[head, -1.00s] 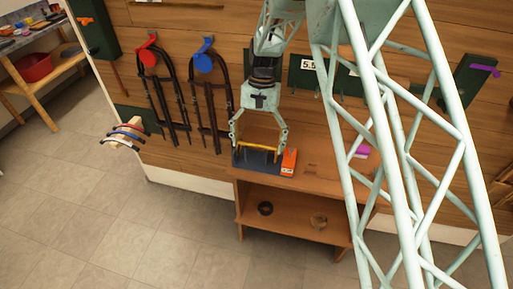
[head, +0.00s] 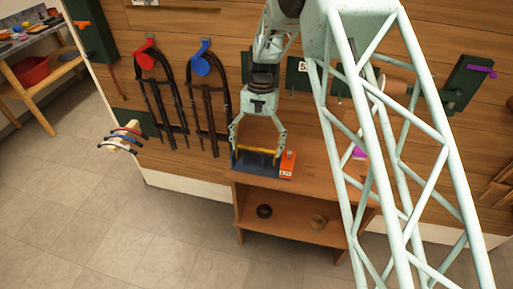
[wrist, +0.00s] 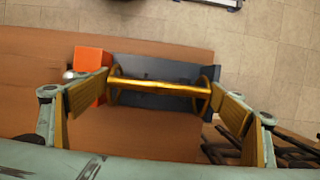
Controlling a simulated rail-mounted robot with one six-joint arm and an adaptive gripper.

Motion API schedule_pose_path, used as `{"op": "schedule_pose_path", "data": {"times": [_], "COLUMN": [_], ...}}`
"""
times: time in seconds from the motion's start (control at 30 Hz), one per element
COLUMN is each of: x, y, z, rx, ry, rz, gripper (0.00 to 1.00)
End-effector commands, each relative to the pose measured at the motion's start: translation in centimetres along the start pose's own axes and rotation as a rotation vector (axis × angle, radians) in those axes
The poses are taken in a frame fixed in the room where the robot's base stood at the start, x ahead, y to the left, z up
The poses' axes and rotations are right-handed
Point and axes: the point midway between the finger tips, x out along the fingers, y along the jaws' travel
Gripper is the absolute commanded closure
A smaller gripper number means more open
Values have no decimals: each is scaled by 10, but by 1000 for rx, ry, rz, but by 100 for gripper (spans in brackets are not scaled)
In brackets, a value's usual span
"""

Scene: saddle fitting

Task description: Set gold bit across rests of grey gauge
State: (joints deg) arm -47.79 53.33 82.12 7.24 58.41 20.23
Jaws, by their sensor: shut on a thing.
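My gripper (head: 258,147) is over the bench top, its two fingers spread to the ends of the gold bit (head: 258,151) and shut on it. In the wrist view the gold bit (wrist: 160,87) lies level between the finger pads, with a thin ring at each end. The dark grey gauge (head: 258,167) is on the bench, below the bit in the head view. In the wrist view the gauge (wrist: 160,68) shows behind and under the bit. Its rests are mostly hidden, and I cannot tell whether the bit touches them.
An orange block (head: 288,163) adjoins the gauge's right end in the head view. The wooden bench (head: 315,178) has free top to the right and a shelf below with two small round items. Bridles hang on the wall behind, left of the gripper.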

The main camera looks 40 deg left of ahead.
Motion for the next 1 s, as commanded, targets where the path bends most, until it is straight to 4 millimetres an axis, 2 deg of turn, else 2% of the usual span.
{"op": "schedule_pose_path", "data": {"times": [0.57,0.6,0.7,1.0], "x": [5,5,5,4], "y": [0,0,0,0], "z": [-1,-1,-1,-1], "rx": [0,0,0,0], "ry": [0,0,0,0], "rz": [0,0,0,0], "gripper": [26,8,0,0]}}
